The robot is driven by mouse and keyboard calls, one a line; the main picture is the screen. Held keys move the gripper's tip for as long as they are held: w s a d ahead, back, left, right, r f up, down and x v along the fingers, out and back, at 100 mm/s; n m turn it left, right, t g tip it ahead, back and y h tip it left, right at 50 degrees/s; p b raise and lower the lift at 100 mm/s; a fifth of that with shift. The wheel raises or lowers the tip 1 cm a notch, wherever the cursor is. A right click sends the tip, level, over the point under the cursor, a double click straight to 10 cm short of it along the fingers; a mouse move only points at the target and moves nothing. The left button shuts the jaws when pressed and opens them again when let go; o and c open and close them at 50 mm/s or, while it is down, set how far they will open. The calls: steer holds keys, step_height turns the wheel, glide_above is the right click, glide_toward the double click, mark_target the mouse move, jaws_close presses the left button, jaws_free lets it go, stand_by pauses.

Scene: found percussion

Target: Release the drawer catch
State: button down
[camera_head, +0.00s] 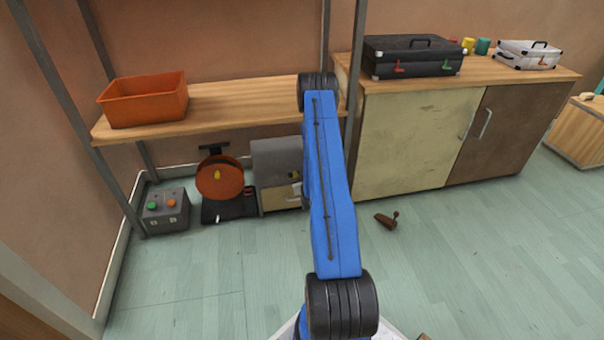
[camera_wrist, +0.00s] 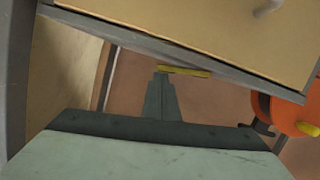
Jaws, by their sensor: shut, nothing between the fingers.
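The drawer cabinet stands on the floor under the shelf, with a grey upper part (camera_head: 277,158) and a pale wooden drawer front (camera_head: 278,199). A flat yellow strip (camera_wrist: 188,72), which looks like the catch, shows just beyond the drawer's grey edge. My gripper (camera_wrist: 160,75) is shut and empty. Its tips are close to the strip's left end; I cannot tell whether they touch. My arm hides the gripper in the head view.
An orange disc device (camera_head: 219,178) and a grey button box (camera_head: 166,210) stand left of the cabinet. The wooden shelf (camera_head: 240,103) with an orange bin (camera_head: 145,98) is above. A brown object (camera_head: 386,220) lies on otherwise open floor to the right.

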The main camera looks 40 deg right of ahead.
steer(key=shift+s+d+f+m+y, duration=0.15)
steer(key=shift+d+f+m, duration=0.1)
steer(key=shift+m, duration=0.3)
steer(key=shift+s+d+f+m+y, duration=0.1)
steer(key=shift+f+m+y, duration=0.1)
steer(key=shift+m, duration=0.35)
steer(key=shift+d+f+t, duration=0.1)
steer(key=shift+f+t, duration=0.15)
steer(key=shift+t, duration=0.05)
steer(key=shift+s, duration=0.1)
